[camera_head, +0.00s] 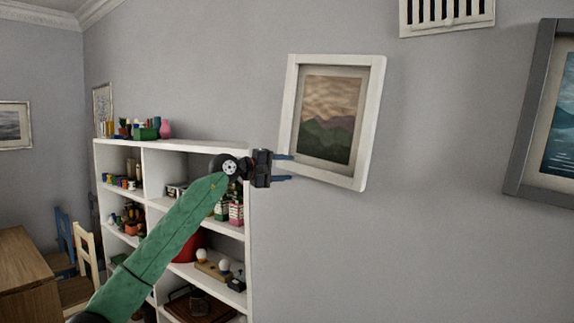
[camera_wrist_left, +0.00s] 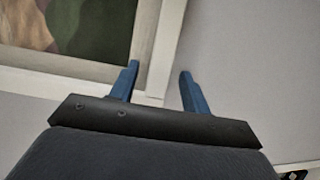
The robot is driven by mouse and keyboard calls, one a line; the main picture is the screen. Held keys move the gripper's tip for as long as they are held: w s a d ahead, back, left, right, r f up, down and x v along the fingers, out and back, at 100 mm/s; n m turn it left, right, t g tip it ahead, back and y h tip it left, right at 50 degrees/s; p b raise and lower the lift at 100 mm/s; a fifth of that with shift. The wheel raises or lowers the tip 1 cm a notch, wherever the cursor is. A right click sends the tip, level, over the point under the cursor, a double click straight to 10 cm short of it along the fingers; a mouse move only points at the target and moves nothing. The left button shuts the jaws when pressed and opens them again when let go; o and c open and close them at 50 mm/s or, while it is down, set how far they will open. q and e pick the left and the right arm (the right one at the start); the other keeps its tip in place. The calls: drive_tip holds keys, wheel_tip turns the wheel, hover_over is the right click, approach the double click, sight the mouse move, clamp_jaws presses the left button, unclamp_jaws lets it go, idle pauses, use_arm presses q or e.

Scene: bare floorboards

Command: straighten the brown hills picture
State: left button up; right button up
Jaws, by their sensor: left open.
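The brown hills picture (camera_head: 330,118), with a brown sky and green-purple hills in a white frame, hangs on the grey wall in the head view. It looks tilted clockwise, its top leaning right and its lower edge sloping down to the right. My left gripper (camera_head: 290,168) is open at its lower left corner. In the left wrist view, part of the picture (camera_wrist_left: 70,30) fills the upper left. The left gripper (camera_wrist_left: 160,70) has one finger over the frame's corner and the other beyond its edge, over bare wall. I cannot tell whether they touch. My right gripper is not in view.
A white shelf unit (camera_head: 195,146) with several small items stands behind my left arm. A grey-framed blue picture (camera_head: 520,155) hangs at the right, and a vent (camera_head: 447,14) is above. The wall between the two pictures is clear. A wooden table (camera_head: 22,265) stands at lower left.

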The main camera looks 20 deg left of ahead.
use_arm(q)
drive_tip(key=shift+w+d+f, duration=0.15)
drive_tip(key=shift+w+d, duration=0.35)
drive_tip(key=shift+s, duration=0.1)
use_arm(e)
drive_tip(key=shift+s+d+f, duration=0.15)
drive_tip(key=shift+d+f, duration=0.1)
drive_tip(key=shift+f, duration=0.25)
use_arm(q)
drive_tip(key=shift+a, duration=0.1)
drive_tip(key=c, duration=1)
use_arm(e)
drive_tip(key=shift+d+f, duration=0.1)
